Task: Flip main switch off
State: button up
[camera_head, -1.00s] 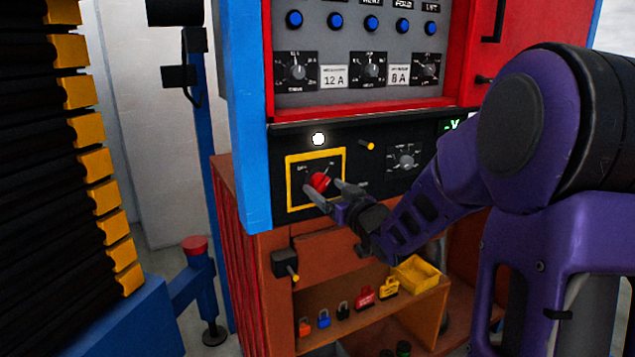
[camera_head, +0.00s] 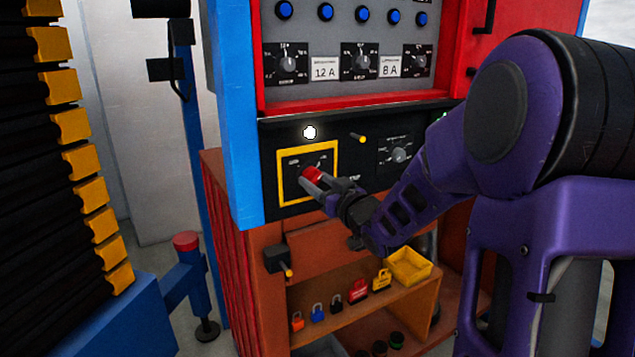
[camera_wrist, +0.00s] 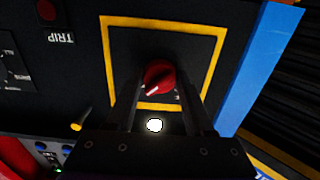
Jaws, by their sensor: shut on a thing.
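The main switch is a red rotary knob (camera_head: 311,174) inside a yellow square frame (camera_head: 281,178) on the black lower panel. In the wrist view the red knob (camera_wrist: 159,76) shows a white pointer mark toward its lower left. My gripper (camera_head: 312,180) is at the knob, its two fingers on either side of it, shut on it. In the wrist view the fingers (camera_wrist: 164,95) reach up to the knob from below. The fingers and wrist hide part of the knob's dial markings.
A lit white lamp (camera_head: 310,132) sits above the yellow frame. A yellow-tipped lever (camera_head: 357,137) and a grey dial (camera_head: 398,155) are to the right. Below, a shelf holds several padlocks (camera_head: 336,303) and a yellow bin (camera_head: 409,266). A blue post (camera_head: 187,100) stands at left.

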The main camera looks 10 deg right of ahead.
jog(key=shift+f+b, duration=0.1)
jog(key=shift+b, duration=0.3)
grip_shut()
jog(key=n+b, duration=0.3)
jog(key=shift+f+b, duration=0.15)
jog(key=shift+b, duration=0.2)
jog(key=n+b, duration=0.4)
jog(key=shift+n+b, duration=0.3)
jog(key=n, duration=0.4)
jog(key=shift+r+b, duration=0.35)
jog(key=n, duration=0.6)
jog(key=shift+r, duration=0.1)
jog(key=shift+n, duration=0.3)
jog(key=o, duration=1.3)
grip_release()
jog(key=shift+d, duration=0.1)
